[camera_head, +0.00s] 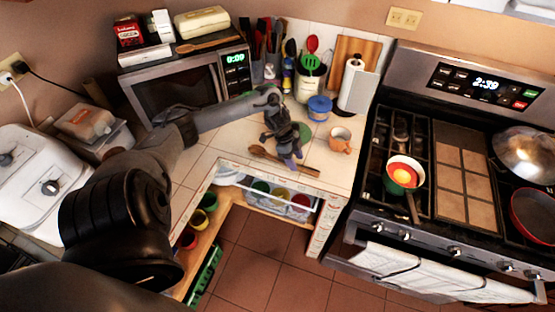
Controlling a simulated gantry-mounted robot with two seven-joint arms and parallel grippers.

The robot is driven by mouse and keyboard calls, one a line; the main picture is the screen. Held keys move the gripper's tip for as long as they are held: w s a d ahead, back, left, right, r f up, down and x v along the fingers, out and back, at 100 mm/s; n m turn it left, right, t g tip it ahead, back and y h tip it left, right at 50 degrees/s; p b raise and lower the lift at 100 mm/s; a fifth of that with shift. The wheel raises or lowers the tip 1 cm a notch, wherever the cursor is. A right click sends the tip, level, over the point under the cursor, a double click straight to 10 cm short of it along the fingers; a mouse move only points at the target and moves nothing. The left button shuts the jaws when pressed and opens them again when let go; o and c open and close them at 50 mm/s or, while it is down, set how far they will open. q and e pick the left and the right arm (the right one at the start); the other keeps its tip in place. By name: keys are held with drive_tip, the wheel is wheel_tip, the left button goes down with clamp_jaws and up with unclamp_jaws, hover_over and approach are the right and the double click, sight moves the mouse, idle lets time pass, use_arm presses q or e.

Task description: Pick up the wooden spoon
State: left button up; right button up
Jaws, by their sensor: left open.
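A wooden spoon (259,152) lies on the tiled corner counter, its bowl to the left and its handle running right to the counter's front edge. My left gripper (288,158) reaches in from the left and points down over the spoon's handle. It is open, and its fingertips overlap the middle of the handle in the picture. I cannot tell whether they touch the handle or are just above it. A second wooden spoon (208,43) lies on top of the microwave. My right gripper is not in view.
A tan mug (340,139) and a blue-lidded jar (319,108) stand right of my gripper. The microwave (175,88) is behind my arm. Utensil holders and a paper towel roll (352,84) line the back. An open drawer (282,197) is below; the stove is at right.

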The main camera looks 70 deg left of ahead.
use_arm(q)
drive_tip(key=shift+x, duration=1.05)
clamp_jaws()
drive_tip(key=shift+r, duration=0.1)
drive_tip(key=shift+r, duration=1.45)
drive_tip(key=w+d+r, duration=0.5)
drive_tip(key=d+r, duration=0.3)
drive_tip(key=d, duration=0.2)
drive_tip(key=shift+d+t+h, duration=0.2)
drive_tip(key=shift+t+h, duration=0.1)
drive_tip(key=shift+t, duration=0.1)
